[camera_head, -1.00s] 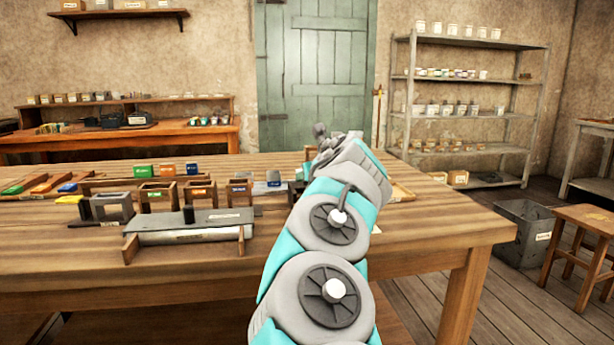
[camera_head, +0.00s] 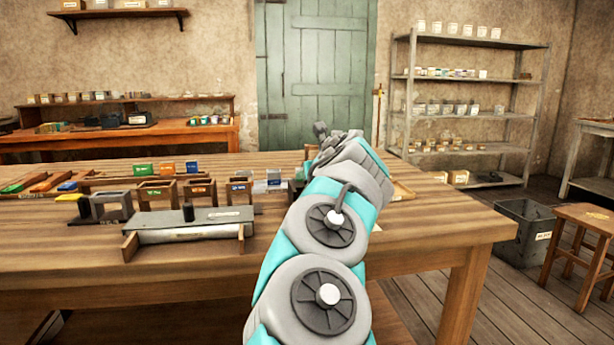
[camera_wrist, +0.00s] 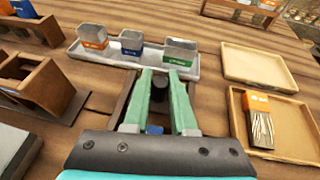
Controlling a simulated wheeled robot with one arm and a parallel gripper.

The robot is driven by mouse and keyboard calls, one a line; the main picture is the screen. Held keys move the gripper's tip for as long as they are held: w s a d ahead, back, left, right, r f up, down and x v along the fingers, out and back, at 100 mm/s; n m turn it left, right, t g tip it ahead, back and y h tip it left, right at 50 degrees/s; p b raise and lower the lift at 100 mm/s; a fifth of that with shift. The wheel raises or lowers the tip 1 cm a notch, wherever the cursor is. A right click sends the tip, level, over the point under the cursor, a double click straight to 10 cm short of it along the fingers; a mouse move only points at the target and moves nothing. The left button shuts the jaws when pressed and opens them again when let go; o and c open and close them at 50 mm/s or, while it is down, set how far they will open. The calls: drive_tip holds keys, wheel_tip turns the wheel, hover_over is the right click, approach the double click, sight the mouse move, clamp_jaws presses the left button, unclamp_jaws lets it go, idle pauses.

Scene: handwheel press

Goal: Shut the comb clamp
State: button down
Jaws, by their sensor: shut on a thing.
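In the wrist view my gripper (camera_wrist: 160,88) points down and away over the table, its two pale green fingers closed on a dark rounded knob (camera_wrist: 158,82). Under and around the fingers is a dark wooden frame (camera_wrist: 122,100), with a small blue piece (camera_wrist: 155,130) between the fingers nearer the camera. Which part is the comb clamp is not clear; the fingers hide much of the held part. In the head view my own arm hides the fingers and what they hold.
A grey tray (camera_wrist: 128,60) with labelled holders lies just beyond the gripper. Wooden trays (camera_wrist: 265,66) lie to the right, one with an orange-labelled box (camera_wrist: 260,122). A grey plate (camera_head: 205,219) with a black knob, on wooden supports, stands at the table's front left.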

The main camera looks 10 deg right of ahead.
drive_tip(key=shift+s+b, duration=0.8)
drive_tip(key=shift+s, duration=1.2)
drive_tip(key=c, duration=0.7)
unclamp_jaws()
drive_tip(key=shift+s, duration=0.15)
drive_tip(key=shift+v, duration=3.85)
